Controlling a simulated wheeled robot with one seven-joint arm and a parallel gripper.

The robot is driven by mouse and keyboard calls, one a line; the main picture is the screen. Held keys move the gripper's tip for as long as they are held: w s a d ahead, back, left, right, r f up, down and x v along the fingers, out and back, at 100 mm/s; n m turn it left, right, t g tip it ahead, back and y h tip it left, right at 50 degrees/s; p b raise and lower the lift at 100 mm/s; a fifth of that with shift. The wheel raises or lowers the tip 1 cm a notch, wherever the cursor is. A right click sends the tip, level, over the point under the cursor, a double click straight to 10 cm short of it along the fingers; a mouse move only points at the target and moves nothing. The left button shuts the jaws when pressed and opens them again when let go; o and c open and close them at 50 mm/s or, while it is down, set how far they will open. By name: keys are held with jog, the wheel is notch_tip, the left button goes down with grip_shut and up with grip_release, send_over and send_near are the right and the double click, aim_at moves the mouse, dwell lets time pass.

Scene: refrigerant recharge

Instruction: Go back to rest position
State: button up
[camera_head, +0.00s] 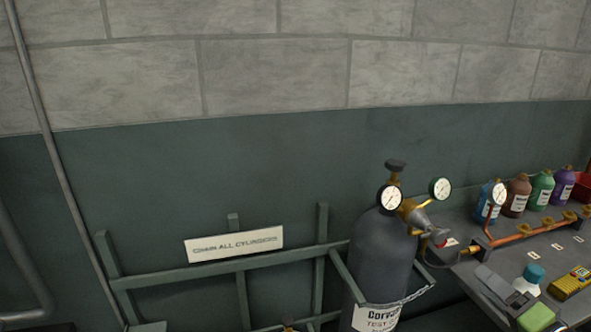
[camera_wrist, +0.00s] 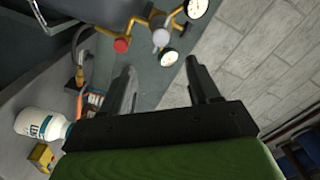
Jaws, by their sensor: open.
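My gripper (camera_wrist: 160,85) shows in the wrist view with its two dark fingers spread apart and nothing between them. Beyond the fingers is a brass regulator (camera_wrist: 140,35) with a red knob (camera_wrist: 121,45) and round gauges (camera_wrist: 169,59). In the head view the regulator (camera_head: 414,211) sits on top of a grey gas cylinder (camera_head: 380,255). The fingers are apart from the regulator.
A green rack (camera_head: 215,272) with a "chain all cylinders" sign (camera_head: 234,244) stands left of the cylinder. A chain crosses the cylinder's front. At right, a bench (camera_head: 510,255) holds several coloured bottles (camera_head: 541,190), a copper manifold (camera_head: 525,234) and a yellow meter (camera_head: 570,283).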

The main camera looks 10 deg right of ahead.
jog(key=w+a+f+n+g+y+p, duration=0.1)
jog(key=w+a+n+g+y, duration=0.25)
jog(key=a, duration=0.65)
jog(key=w+a+f+n+g+y+p, duration=0.15)
jog(key=w+a+n+g, duration=0.35)
jog(key=a, duration=0.6)
jog(key=s+a+r+n+g+h+p, duration=0.1)
jog(key=s+a+r+g+h, duration=0.1)
jog(key=s, duration=0.7)
jog(key=s+a+r+n+g+h+p, duration=0.1)
jog(key=s+a+r+g+h+p, duration=0.1)
jog(key=s+a, duration=0.5)
notch_tip(320, 180, up, 2)
jog(key=shift+s+a+r+h, duration=0.25)
jog(key=shift+s+h, duration=0.55)
jog(key=shift+s, duration=0.25)
jog(key=shift+o, duration=0.2)
